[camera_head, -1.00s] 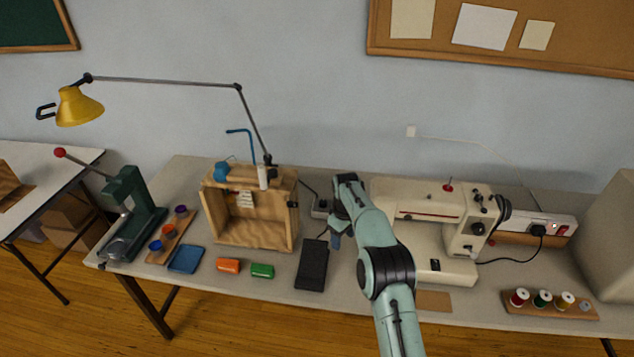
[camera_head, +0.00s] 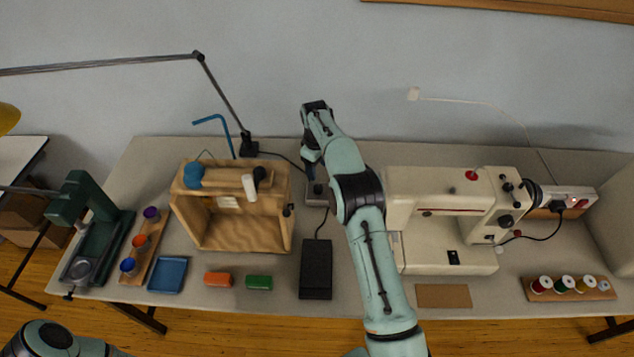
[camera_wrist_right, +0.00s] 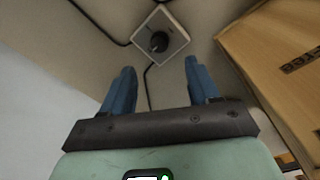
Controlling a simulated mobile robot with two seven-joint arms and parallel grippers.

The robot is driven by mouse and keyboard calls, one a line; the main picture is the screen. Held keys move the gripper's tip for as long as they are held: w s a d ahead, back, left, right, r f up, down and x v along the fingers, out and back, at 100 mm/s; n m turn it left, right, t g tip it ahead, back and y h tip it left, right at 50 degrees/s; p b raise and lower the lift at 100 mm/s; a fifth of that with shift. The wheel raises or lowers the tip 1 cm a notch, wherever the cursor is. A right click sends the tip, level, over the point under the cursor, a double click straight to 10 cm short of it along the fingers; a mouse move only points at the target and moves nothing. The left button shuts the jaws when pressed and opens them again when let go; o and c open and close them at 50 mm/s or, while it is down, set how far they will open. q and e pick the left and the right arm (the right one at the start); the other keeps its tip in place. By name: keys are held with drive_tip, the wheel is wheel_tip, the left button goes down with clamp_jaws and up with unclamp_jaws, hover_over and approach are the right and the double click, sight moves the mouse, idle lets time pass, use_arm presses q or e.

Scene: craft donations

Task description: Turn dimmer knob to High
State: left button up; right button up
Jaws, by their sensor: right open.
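The dimmer is a small grey box (camera_head: 315,199) on the table, between the wooden box and the sewing machine. In the right wrist view its square plate (camera_wrist_right: 174,31) carries a round black knob (camera_wrist_right: 159,42). The knob's setting is too small to read. My right gripper (camera_wrist_right: 158,76) is open, its two blue fingers apart with nothing between them. The knob lies beyond the fingertips, roughly in line with the gap, and is not touched. In the head view the right gripper (camera_head: 311,172) is just behind the dimmer. Only a piece of my left arm shows at the bottom left; its gripper is out of view.
The wooden box (camera_head: 272,218) stands left of the dimmer, and the sewing machine (camera_head: 450,258) right. A black foot pedal (camera_head: 316,270) lies in front, joined by a cord. The lamp base (camera_head: 249,149) is behind left. The wall is close behind.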

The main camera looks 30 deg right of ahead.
sight(318, 187)
drive_tip(key=f, duration=1)
drive_tip(key=shift+w+d+f, duration=0.15)
drive_tip(key=shift+w+d, duration=0.15)
drive_tip(key=c, duration=1)
drive_tip(key=shift+c, duration=0.2)
